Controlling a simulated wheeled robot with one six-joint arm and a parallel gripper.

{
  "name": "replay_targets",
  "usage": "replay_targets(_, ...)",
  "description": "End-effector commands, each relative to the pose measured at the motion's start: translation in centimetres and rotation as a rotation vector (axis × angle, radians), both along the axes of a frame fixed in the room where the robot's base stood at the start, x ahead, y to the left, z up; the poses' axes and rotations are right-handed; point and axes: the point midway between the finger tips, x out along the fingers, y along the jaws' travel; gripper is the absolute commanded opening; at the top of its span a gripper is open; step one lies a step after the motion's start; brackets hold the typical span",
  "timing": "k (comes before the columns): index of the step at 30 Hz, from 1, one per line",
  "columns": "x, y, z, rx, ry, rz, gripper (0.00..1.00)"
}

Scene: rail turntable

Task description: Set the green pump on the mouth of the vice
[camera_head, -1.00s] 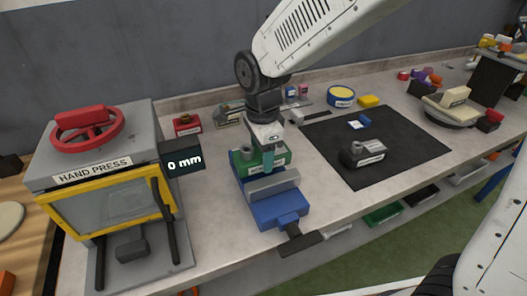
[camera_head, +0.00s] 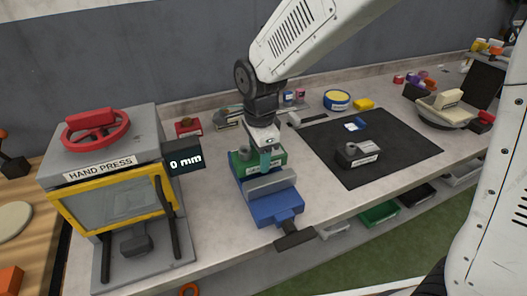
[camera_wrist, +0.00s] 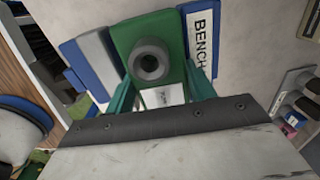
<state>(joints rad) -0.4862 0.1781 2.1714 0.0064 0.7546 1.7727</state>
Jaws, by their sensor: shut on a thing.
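The green pump (camera_wrist: 128,38) has a grey round port and a white label, and shows between my fingers in the wrist view. In the head view the pump (camera_head: 278,158) is over the back part of the blue vice (camera_head: 277,208), behind its grey jaw plate. The wrist view shows the vice (camera_wrist: 203,48) on both sides of the pump, with a "BENCH" label on the right. My gripper (camera_head: 266,162) points down, its teal fingers shut on the pump. I cannot tell whether the pump touches the vice; its underside is hidden.
The hand press (camera_head: 100,185) stands close on the left, its display reading 0 mm. A black mat (camera_head: 395,145) with a dark labelled part (camera_head: 357,153) lies to the right. Small parts, including a yellow-topped round tin (camera_head: 337,99), line the back. The vice handle (camera_head: 295,239) sticks out in front.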

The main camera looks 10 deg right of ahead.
Motion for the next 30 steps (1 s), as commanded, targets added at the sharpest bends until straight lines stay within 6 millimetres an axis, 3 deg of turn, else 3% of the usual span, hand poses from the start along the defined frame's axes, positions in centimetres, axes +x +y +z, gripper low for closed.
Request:
replay_targets(1,-1.4,-0.6,-2.5,-0.027,0.059,0.000,0.11)
replay_targets(7,-0.9,-0.5,-3.2,-0.028,0.067,0.000,0.11)
replay_targets(8,-0.8,-0.5,-3.3,-0.028,0.068,0.000,0.63)
replay_targets(9,-0.7,-0.5,-3.5,-0.028,0.070,0.000,0.74)
replay_targets(10,-0.5,-0.5,-3.6,-0.029,0.071,0.000,0.79)
replay_targets(20,0.8,-0.8,-4.6,-0.025,0.084,0.001,0.80)
replay_targets(30,0.9,-1.3,-1.7,-0.023,0.079,-0.001,0.73)
